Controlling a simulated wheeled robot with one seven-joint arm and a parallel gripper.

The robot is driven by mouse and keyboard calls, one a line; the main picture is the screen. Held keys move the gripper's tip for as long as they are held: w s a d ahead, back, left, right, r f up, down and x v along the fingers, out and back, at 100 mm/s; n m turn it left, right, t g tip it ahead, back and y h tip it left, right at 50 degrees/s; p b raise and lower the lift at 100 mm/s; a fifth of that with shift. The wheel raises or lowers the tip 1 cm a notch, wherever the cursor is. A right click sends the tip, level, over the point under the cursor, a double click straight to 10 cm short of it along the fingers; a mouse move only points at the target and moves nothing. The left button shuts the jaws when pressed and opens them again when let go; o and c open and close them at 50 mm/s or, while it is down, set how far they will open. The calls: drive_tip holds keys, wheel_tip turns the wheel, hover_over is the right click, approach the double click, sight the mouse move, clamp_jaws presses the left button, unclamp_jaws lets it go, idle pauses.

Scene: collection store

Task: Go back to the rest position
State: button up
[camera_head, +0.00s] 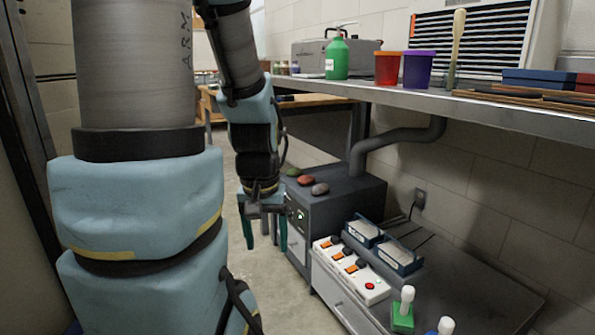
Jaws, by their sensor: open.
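My gripper (265,232) hangs at the end of my arm, pointing down, near the middle of the view. Its two fingers are apart with nothing between them. It is in front of and to the left of the dark grey box unit (345,190), over the floor side of the bench. I cannot tell from this one view whether the right finger touches the unit's front. My arm's blue and grey links fill the left part of the view.
Stones (306,180) lie on the box unit. A white switch panel (350,270), blue trays (399,256) and a green-based white-handled tool (403,312) sit on the low bench. The shelf (480,107) above holds a green bottle (337,58), a red cup (388,68) and a purple cup (418,70).

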wheel_tip(320, 180, up, 31)
drive_tip(key=p, duration=2.8)
drive_tip(key=shift+p, duration=0.35)
